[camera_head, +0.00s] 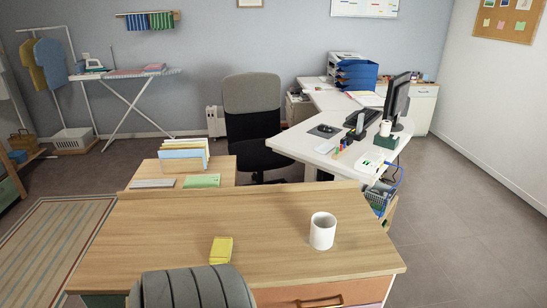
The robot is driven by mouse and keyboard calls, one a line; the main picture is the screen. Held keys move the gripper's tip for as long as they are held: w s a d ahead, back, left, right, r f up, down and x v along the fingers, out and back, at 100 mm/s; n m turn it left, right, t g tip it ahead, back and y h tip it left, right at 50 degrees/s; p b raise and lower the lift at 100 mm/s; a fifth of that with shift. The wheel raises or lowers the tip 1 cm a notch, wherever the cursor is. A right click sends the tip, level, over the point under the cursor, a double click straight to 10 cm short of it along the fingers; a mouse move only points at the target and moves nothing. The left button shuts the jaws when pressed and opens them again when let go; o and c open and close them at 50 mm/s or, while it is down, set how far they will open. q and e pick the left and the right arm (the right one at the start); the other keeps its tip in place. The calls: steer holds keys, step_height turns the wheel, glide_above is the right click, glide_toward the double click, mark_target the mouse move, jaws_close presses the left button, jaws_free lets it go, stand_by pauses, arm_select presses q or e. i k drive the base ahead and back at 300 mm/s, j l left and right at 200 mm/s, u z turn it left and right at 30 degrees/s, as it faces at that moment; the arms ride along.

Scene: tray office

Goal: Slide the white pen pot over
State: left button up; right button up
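A white cylindrical pot (322,231) stands upright on the near wooden desk (150,240), right of the middle. Its open top faces up, and I see no pens in it and no handle. Bare desk surrounds it on all sides. Another small white cup-like thing (386,128) stands on the white desk behind, near the monitor. Neither of my grippers shows in the head view.
A yellow pad (221,250) lies left of the pot. A raised wooden ledge (250,188) runs along the desk's back edge. A grey ribbed rounded shape (195,288) covers part of the front edge; I cannot tell what it is. The desk's left side is clear.

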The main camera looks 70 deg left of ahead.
mark_target(323, 223)
steer(key=u, duration=1.7)
